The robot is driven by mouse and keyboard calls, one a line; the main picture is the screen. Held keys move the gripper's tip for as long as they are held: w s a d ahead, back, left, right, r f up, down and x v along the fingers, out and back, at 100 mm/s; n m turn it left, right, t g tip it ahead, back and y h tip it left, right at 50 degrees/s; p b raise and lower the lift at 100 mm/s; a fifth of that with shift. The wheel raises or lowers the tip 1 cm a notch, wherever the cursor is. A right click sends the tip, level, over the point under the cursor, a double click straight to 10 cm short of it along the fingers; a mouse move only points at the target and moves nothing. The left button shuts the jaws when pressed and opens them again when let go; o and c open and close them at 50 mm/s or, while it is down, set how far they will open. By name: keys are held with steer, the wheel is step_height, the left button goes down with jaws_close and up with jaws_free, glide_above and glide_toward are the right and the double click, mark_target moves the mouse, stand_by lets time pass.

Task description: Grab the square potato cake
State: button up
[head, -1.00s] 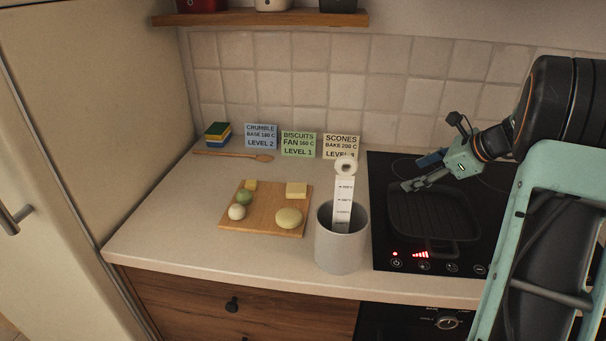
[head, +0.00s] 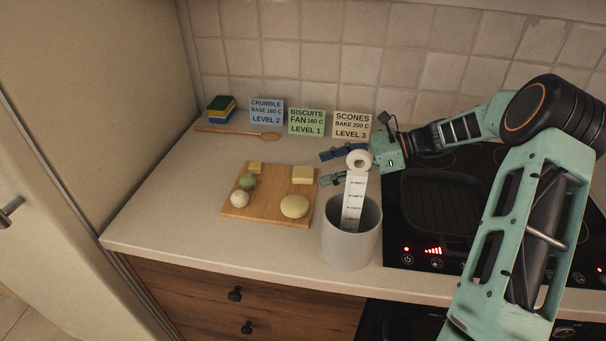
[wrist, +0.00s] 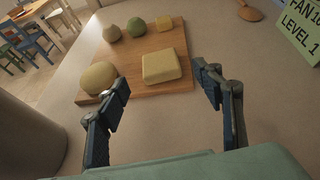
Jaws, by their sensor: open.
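The larger square potato cake (head: 303,174) is pale yellow and lies at the back right corner of the wooden board (head: 268,211). In the wrist view the same square cake (wrist: 161,67) sits ahead, between the lines of my fingers. In the wrist view both fingertips (wrist: 160,85) are spread wide.
A round yellow cake (head: 294,206), a green ball (head: 248,181) and a whitish ball (head: 239,199) share the board. A grey pot (head: 350,250) with a marked strip (head: 354,203) stands close to my gripper. Recipe cards (head: 306,122) and a wooden spoon (head: 240,132) are behind.

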mark_target(306, 172)
steer(key=shift+r+x, duration=0.2)
steer(key=shift+x, duration=2.55)
steer(key=c, duration=1)
